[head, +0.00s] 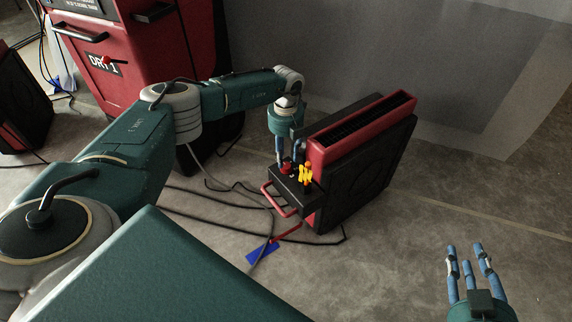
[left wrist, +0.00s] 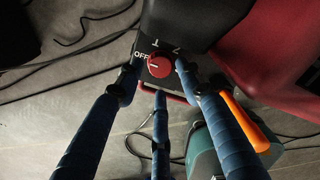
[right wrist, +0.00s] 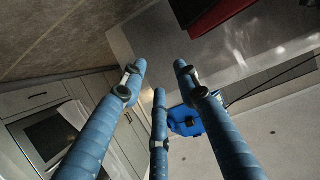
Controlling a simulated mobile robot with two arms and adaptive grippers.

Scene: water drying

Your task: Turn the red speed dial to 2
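The red speed dial (left wrist: 159,65) sits on the fan's dark control panel, with OFF at its left, 1 above and 2 at upper right in the left wrist view. A pale mark on the dial appears to point toward the OFF side. In the head view the dial (head: 286,169) is small and partly hidden by my left gripper (head: 288,160). In the left wrist view my left gripper (left wrist: 158,70) is open, its fingers spread around the dial; contact is unclear. My right gripper (head: 468,252) is open and empty, away to the right.
The red and black fan (head: 365,165) stands on the floor, with a red bar (head: 279,200) in front of its panel. A yellow-orange item (head: 306,174) is beside the dial. Cables cross the floor. A red dryer cabinet (head: 150,50) stands behind my left arm. Floor at right is clear.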

